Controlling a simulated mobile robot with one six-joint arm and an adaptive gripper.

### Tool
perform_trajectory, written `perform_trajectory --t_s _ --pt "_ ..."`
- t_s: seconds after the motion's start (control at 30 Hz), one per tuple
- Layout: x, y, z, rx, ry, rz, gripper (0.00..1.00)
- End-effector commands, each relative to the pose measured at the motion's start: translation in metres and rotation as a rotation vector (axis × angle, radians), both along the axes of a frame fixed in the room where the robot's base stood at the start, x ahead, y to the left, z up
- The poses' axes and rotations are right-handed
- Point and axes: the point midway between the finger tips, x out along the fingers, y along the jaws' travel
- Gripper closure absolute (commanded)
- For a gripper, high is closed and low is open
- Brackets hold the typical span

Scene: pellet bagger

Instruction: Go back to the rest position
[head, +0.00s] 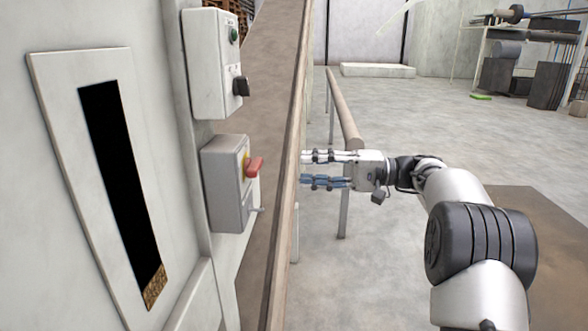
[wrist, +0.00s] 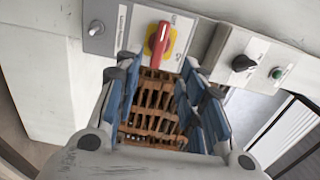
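My gripper (head: 304,169) reaches left toward the machine at about the height of the lower grey switch box (head: 222,186). Its fingers are apart with nothing between them. In the wrist view the blue-padded fingers (wrist: 160,103) stand left and right, with brown slatted pallets seen through the gap. The red rotary handle (head: 255,167) on its yellow plate sticks out of the grey box, and a gap shows between it and my fingertips in the head view. The handle also shows beyond the fingers in the wrist view (wrist: 159,40). A metal toggle (head: 257,210) sits below it.
A white box (head: 212,65) with a green button (head: 234,35) and black knob (head: 241,86) is above the grey box. A sight window (head: 118,170) shows pellets at its bottom. A rail (head: 343,110) on posts runs behind my gripper. Open floor lies to the right.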

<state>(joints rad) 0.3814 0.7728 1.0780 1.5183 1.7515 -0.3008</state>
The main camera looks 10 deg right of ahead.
Motion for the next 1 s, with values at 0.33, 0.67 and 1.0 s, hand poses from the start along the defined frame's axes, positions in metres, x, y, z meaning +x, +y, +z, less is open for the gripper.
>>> perform_trajectory --t_s 0.33,0.67,1.0 --pt "-0.002 -0.006 0.000 0.000 0.000 0.001 0.63" --pt "-0.036 0.031 0.004 -0.176 0.076 0.003 0.63" --pt "-0.162 0.074 -0.029 -0.666 0.179 -0.034 0.63"
